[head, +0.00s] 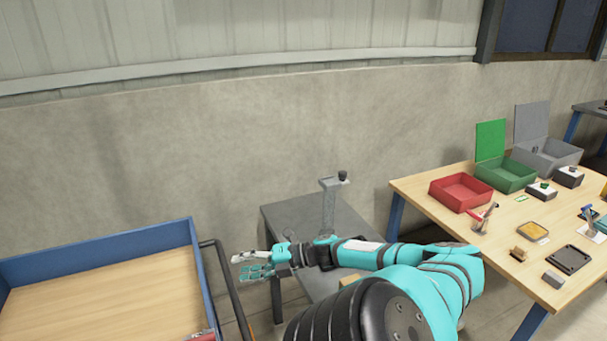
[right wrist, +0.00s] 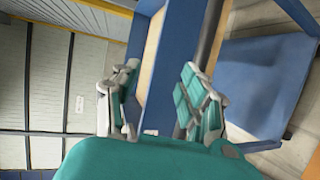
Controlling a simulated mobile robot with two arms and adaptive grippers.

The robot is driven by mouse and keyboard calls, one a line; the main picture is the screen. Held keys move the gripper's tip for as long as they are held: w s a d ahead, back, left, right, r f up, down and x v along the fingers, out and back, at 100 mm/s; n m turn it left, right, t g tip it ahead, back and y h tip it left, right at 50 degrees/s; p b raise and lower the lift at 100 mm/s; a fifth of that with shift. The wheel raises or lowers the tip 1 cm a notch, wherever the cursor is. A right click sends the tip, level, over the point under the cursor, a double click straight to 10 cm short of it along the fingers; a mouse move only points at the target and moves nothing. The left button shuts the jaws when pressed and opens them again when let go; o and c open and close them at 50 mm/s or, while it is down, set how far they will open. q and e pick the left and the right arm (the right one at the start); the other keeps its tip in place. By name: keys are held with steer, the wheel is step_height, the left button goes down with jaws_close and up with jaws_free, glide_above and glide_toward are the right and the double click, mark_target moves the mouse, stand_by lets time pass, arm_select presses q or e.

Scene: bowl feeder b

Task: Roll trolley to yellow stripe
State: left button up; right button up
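The trolley is at the left of the head view, with a wooden top and a raised blue rim (head: 95,250). Its dark bar handle (head: 236,300) runs along its right side. My right gripper (head: 240,264) is just right of the handle's far end, fingers pointing left; whether it touches the bar is unclear. In the right wrist view my right gripper (right wrist: 158,100) has its fingers wide apart with nothing held. The trolley's blue side (right wrist: 180,55) shows between and beyond them. My left gripper is out of view. No yellow stripe is clearly seen on the floor.
A grey bench (head: 290,218) with an upright bracket (head: 330,205) stands under my right arm. A wooden table (head: 420,190) with red (head: 460,190), green (head: 505,174) and grey bins is at right. A concrete wall (head: 250,130) stands close behind the trolley.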

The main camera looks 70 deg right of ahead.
steer(key=f+p+v, duration=0.1)
steer(key=p+v, duration=0.5)
steer(key=v, duration=1.2)
steer(key=shift+f, duration=0.25)
stand_by(0.6)
steer(key=shift+s+d, duration=0.15)
stand_by(0.4)
